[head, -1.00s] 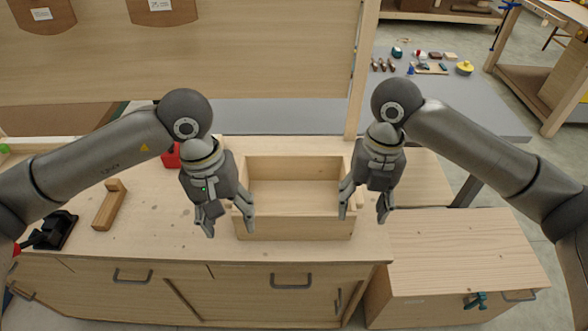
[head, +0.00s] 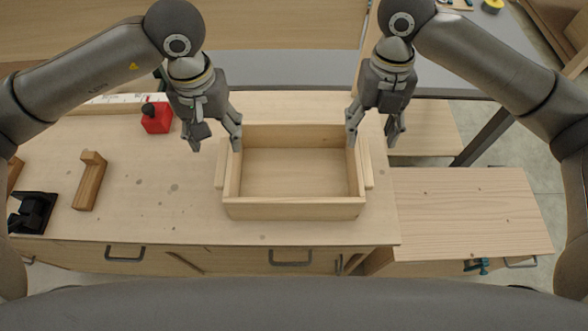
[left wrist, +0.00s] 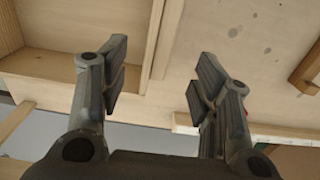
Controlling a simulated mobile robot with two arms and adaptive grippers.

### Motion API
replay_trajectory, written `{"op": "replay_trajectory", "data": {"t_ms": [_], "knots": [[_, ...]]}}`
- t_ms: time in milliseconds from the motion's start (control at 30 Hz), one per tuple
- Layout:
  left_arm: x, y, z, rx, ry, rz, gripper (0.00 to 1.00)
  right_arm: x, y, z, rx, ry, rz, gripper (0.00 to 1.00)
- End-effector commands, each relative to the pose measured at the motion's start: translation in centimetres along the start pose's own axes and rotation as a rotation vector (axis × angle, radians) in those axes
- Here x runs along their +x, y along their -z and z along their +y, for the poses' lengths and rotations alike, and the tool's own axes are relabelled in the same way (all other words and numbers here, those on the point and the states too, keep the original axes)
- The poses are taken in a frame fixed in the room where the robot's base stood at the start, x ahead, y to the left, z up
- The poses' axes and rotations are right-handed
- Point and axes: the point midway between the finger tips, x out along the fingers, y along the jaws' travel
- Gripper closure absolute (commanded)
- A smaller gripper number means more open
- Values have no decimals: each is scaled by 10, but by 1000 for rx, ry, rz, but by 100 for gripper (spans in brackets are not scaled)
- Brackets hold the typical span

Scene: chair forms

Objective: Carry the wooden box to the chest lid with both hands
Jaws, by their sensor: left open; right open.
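The open, empty wooden box (head: 292,209) stands on the workbench, with a handle strip on each outer side. My left gripper (head: 216,143) is open above the box's far left corner, one finger near the left wall. My right gripper (head: 371,142) is open over the far right corner, one finger inside the right wall line in the picture. In the left wrist view the box's side wall and strip (left wrist: 165,40) lie between the spread fingers; contact is not visible. The chest lid (head: 475,210) is a flat wooden top, lower, right of the bench.
A teal clamp (head: 476,266) is on the chest's front edge. The lid's top is clear.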

Motion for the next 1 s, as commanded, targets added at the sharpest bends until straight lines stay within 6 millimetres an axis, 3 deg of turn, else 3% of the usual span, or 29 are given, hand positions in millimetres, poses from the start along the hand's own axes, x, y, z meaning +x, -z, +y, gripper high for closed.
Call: {"op": "replay_trajectory", "data": {"t_ms": [500,700,1000], "knots": [[85,-1,0,-1,1,-4,43,85,1,0,0,0,4,43],[98,-1,0,0,1,-3,43,97,1,0,-1,0,1,43],[99,-1,0,0,1,-1,43,99,0,0,-1,0,1,43]]}}
